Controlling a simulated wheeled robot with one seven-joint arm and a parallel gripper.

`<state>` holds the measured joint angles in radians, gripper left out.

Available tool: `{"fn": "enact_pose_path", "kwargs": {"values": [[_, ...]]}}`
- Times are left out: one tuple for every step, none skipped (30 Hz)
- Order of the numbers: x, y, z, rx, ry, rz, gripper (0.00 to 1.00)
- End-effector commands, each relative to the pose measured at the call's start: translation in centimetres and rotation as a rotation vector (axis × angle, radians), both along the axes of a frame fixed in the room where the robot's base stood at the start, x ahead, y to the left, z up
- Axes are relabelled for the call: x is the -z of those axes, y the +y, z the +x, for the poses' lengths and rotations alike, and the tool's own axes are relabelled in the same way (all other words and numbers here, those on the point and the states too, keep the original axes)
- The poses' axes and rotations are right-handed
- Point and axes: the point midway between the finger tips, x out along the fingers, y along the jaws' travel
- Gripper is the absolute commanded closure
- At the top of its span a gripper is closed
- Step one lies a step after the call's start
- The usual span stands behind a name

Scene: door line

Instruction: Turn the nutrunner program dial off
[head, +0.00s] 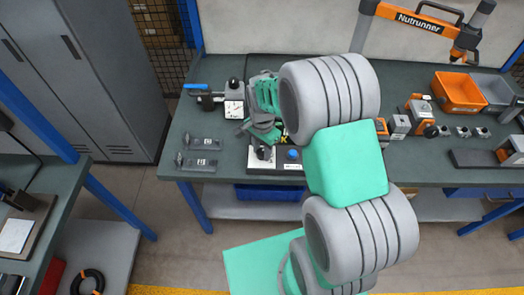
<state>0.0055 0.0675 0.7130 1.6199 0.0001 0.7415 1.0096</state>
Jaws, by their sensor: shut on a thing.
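The fingers and my arm hide much of the panel, and I cannot read the dial's setting. A blue button (292,154) sits on the same panel, right of the dial. The orange nutrunner (418,20), with its name on it, hangs at the upper right, apart from my gripper.
A gauge (234,108) and a black knob (233,85) stand left of my gripper. Two clear-topped items (199,143) lie near the bench's left edge. Orange (458,104) and grey (493,89) bins stand at the right.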

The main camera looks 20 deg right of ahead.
Motion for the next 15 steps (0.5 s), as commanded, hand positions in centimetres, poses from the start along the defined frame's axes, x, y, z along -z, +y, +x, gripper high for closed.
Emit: {"fn": "enact_pose_path", "kwargs": {"values": [[0.16, 0.02, 0.03, -0.033, -0.001, 0.001, 1.00], [0.15, 0.02, 0.05, -0.057, -0.001, 0.000, 1.00], [0.15, 0.02, 0.07, -0.088, -0.002, 0.000, 1.00], [0.15, 0.02, 0.07, -0.112, -0.002, 0.000, 1.00], [0.15, 0.02, 0.07, -0.137, -0.002, 0.000, 1.00], [0.16, 0.02, 0.07, -0.170, -0.002, 0.000, 1.00], [0.16, 0.03, 0.06, -0.195, -0.001, 0.000, 1.00], [0.15, 0.03, 0.06, -0.220, -0.001, 0.001, 1.00], [0.14, 0.03, 0.06, -0.252, -0.001, 0.001, 1.00], [0.12, 0.03, 0.07, -0.276, -0.001, 0.000, 1.00], [0.11, 0.03, 0.07, -0.299, -0.001, 0.000, 1.00], [0.10, 0.03, 0.07, -0.329, -0.001, 0.000, 1.00], [0.10, 0.04, 0.06, -0.350, -0.001, 0.000, 1.00], [0.09, 0.04, 0.06, -0.372, -0.001, 0.001, 1.00], [0.09, 0.04, 0.06, -0.397, -0.001, 0.000, 1.00]]}}
